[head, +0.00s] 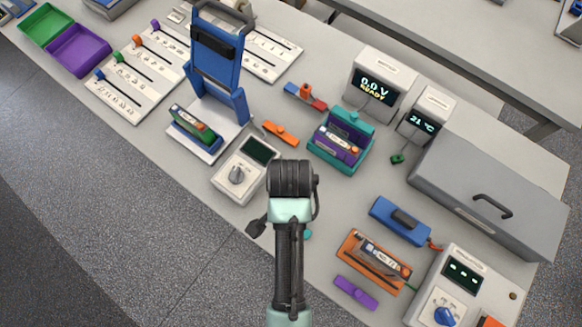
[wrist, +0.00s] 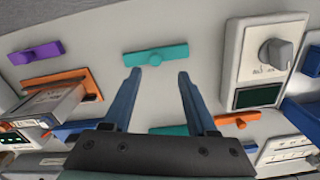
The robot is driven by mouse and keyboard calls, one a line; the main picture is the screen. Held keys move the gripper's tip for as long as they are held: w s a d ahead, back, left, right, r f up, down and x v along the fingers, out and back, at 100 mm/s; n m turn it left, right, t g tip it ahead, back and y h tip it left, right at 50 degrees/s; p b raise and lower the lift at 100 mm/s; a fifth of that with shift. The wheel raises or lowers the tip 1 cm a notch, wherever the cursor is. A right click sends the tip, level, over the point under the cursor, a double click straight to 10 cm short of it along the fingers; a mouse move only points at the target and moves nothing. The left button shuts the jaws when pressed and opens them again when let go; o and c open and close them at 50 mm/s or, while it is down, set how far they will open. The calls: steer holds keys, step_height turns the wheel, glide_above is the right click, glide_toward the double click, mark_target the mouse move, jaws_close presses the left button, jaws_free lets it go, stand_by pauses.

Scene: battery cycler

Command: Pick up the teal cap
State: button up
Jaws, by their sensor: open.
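The teal cap (wrist: 155,56) is a flat bar with a round raised middle, lying on the light table top in the wrist view. In the head view my arm hides most of it; only a small teal bit (head: 308,234) shows at the arm's right side. My gripper (wrist: 159,74) has its two blue fingers spread apart with nothing between them. In the wrist view the fingertips point at the cap's near edge, one toward each side of its middle. A gap in height is hard to judge. The head view hides the fingers behind my arm.
A purple cap (head: 356,292) and an orange holder with a cell (head: 373,262) lie to the right. A dial meter (head: 245,169) stands to the left. An orange cap (head: 281,133), a teal holder (head: 340,141) and a blue press (head: 216,62) are farther back.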

steer(key=shift+s+f, duration=0.15)
steer(key=shift+f, duration=0.1)
steer(key=f, duration=0.3)
steer(key=f+p, duration=0.1)
steer(key=shift+s+f, duration=0.3)
steer(key=shift+f, duration=0.1)
steer(key=shift+c, duration=0.3)
jaws_close()
